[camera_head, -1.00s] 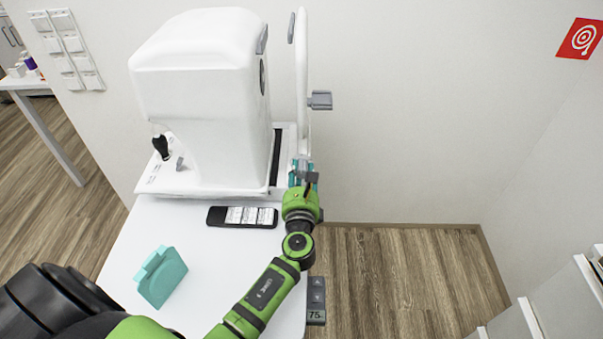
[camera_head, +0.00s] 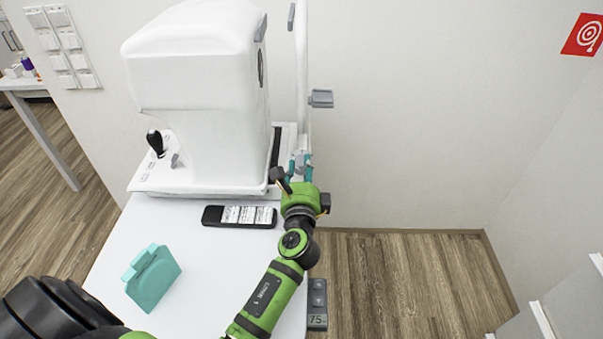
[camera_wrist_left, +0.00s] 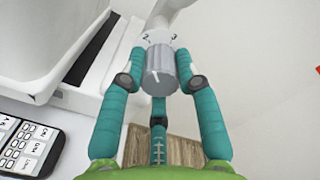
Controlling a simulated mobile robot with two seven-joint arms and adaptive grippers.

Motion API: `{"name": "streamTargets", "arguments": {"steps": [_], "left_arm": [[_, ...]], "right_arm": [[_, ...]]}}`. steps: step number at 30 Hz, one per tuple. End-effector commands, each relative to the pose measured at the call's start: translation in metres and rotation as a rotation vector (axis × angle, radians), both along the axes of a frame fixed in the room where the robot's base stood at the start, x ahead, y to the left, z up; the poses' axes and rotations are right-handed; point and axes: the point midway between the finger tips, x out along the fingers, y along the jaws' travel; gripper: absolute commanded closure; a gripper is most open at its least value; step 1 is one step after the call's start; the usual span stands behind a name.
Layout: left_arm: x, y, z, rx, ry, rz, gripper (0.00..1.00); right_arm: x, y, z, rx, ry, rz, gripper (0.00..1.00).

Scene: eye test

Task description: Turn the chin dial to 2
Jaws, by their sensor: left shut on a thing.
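My left gripper (camera_head: 301,163) is at the dial beside the white instrument (camera_head: 200,95). In the left wrist view its teal fingers (camera_wrist_left: 160,80) are closed around the dial, one on each side and one below. My right gripper is out of view.
A black remote-like panel (camera_head: 239,216) lies on the white table (camera_head: 215,270). A teal box (camera_head: 152,278) stands at the table's left. A grey unit reading 75 (camera_head: 317,305) is at the right table edge.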

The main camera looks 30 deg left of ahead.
Motion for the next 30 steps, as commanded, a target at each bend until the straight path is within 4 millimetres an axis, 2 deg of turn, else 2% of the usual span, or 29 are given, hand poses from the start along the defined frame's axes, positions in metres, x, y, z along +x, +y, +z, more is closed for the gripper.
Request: {"name": "streamTargets", "arguments": {"steps": [9,26,27,28,30], "left_arm": [[0.0001,-0.0018,-0.0021,-0.12,-0.057,-0.004,1.0],[0.0002,-0.002,-0.0012,-0.144,-0.068,-0.004,1.0],[0.0002,-0.002,-0.0011,-0.144,-0.068,-0.004,0.55],[0.0002,-0.002,-0.0011,-0.144,-0.068,-0.004,0.44],[0.0002,-0.0018,-0.0009,-0.142,-0.068,-0.003,0.44]], "right_arm": [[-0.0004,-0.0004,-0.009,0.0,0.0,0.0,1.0],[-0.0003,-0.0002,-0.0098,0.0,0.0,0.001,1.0],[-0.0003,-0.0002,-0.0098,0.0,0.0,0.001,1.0],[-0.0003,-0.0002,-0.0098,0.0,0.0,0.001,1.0],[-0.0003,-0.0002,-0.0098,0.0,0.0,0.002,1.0]]}}
